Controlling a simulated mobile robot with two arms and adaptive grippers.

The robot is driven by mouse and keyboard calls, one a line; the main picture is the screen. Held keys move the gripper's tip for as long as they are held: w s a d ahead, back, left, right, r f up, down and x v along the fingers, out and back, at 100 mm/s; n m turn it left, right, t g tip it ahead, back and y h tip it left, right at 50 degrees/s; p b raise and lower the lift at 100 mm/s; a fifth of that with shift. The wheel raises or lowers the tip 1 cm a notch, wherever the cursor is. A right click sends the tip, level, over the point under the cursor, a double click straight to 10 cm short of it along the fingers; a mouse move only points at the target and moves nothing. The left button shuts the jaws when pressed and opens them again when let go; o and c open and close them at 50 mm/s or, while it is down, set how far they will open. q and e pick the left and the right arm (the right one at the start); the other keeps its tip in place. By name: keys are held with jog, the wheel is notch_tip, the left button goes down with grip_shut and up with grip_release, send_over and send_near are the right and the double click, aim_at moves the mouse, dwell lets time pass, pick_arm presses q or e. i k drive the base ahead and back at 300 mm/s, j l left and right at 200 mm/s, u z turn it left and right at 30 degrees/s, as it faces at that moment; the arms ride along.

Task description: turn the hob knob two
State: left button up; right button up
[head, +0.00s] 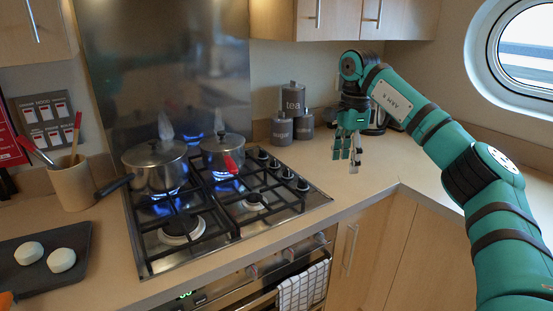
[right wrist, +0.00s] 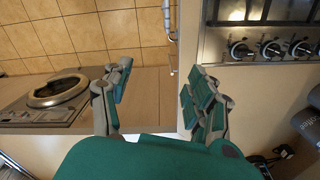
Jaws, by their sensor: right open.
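The hob (head: 160,255) is a steel plate with black grates in the head view. A row of several dark knobs runs along its right side, among them the knob nearest the front (head: 303,185). The knobs also show at the upper right of the right wrist view, the leftmost one (right wrist: 240,50) closest to my fingers. I cannot read any numbers, so I cannot tell which is knob two. My right gripper (head: 347,152) hangs fingers down above the counter, right of the knobs and apart from them. In the right wrist view its fingers (right wrist: 158,82) are open and empty.
Two steel pots (head: 155,165) (head: 223,152) stand over blue flames at the back of the hob. Grey canisters (head: 293,105) stand behind the knobs. A towel (head: 302,288) hangs on the oven front.

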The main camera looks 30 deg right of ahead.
aim_at(288, 173)
jog(key=i, duration=1)
